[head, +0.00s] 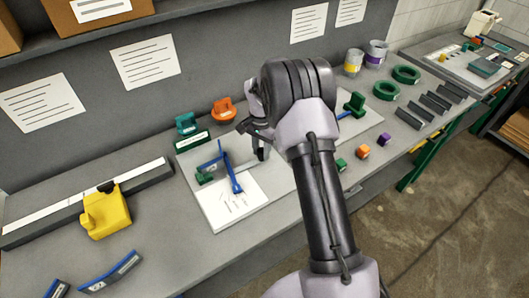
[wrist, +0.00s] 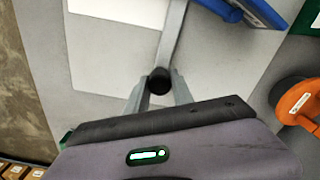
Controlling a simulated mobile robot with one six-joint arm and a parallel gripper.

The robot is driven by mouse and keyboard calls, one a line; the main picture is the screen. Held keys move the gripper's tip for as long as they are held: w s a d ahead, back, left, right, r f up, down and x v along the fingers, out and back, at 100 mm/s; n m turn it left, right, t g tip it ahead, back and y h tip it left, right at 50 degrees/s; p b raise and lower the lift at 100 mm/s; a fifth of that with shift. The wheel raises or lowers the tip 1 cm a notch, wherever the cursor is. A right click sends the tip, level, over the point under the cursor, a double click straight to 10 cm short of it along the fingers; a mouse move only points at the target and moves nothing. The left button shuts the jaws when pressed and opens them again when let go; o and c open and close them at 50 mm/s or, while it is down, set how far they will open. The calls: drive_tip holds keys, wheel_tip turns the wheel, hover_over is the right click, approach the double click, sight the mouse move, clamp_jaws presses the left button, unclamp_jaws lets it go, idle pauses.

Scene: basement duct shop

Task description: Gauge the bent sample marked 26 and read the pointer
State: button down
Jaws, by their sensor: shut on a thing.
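My gripper (wrist: 158,86) is shut on the black knob (wrist: 160,80) at the end of a grey bar (wrist: 172,40). In the head view my gripper (head: 262,152) is over the pale gauge board (head: 222,219), partly hidden by my arm. The grey bar (head: 243,167) runs left from it towards a blue pointer (head: 236,184) over a white marked sheet (head: 238,205). A green block (head: 205,178) and a blue strip (head: 209,163) are beside the pointer; whether they touch is unclear. Blue bent samples (head: 110,271) lie front left; their numbers are unreadable, so I cannot tell which is 26.
A yellow block (head: 104,211) stands by a long grey rail (head: 70,210) at left. Orange (head: 222,110) and teal (head: 187,124) handled pieces stand behind the board. Small coloured cubes (head: 362,151), green rings (head: 407,74) and dark strips (head: 436,103) lie right.

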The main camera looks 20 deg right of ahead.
drive_tip(key=shift+w+a+n+p, duration=0.25)
drive_tip(key=shift+w+n+p, duration=0.05)
drive_tip(key=shift+w+n, duration=0.4)
drive_tip(key=shift+w+a+n+p, duration=0.2)
drive_tip(key=shift+w+n+p, duration=0.15)
drive_tip(key=shift+w+n, duration=0.35)
drive_tip(key=shift+w+a+n+p, duration=0.25)
drive_tip(key=shift+w+n+p, duration=0.05)
drive_tip(key=shift+w+n, duration=0.4)
drive_tip(key=c, duration=1.1)
unclamp_jaws()
drive_tip(key=shift+a, duration=0.1)
wheel_tip(320, 180, up, 18)
drive_tip(key=p, duration=0.4)
drive_tip(key=shift+f, duration=0.25)
